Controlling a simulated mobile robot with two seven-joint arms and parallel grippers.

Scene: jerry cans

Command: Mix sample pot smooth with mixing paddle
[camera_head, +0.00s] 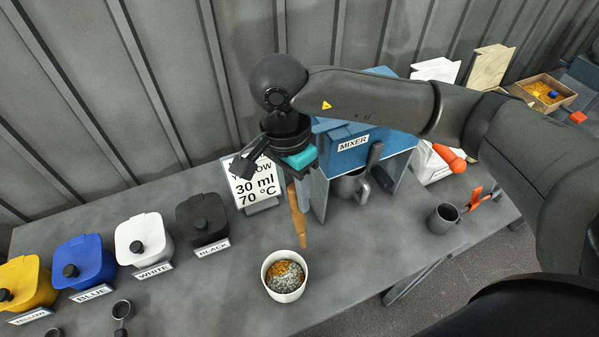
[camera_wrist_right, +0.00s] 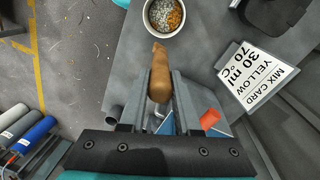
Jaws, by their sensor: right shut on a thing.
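The sample pot (camera_head: 285,276) is a small white cup on the grey table, holding grey and orange-yellow grainy material in separate patches. It also shows at the top of the right wrist view (camera_wrist_right: 163,17). My right gripper (camera_head: 292,178) is shut on the brown mixing paddle (camera_head: 298,215), which points down with its tip above and just behind the pot, apart from its contents. In the right wrist view the paddle (camera_wrist_right: 159,72) sits between the two fingers. My left gripper is not in view.
Yellow, blue (camera_head: 85,262), white (camera_head: 143,238) and black (camera_head: 202,219) containers stand in a row at left. A mix card (camera_head: 252,184) and a blue mixer (camera_head: 350,140) stand behind the pot. A grey mug (camera_head: 442,218) is at right.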

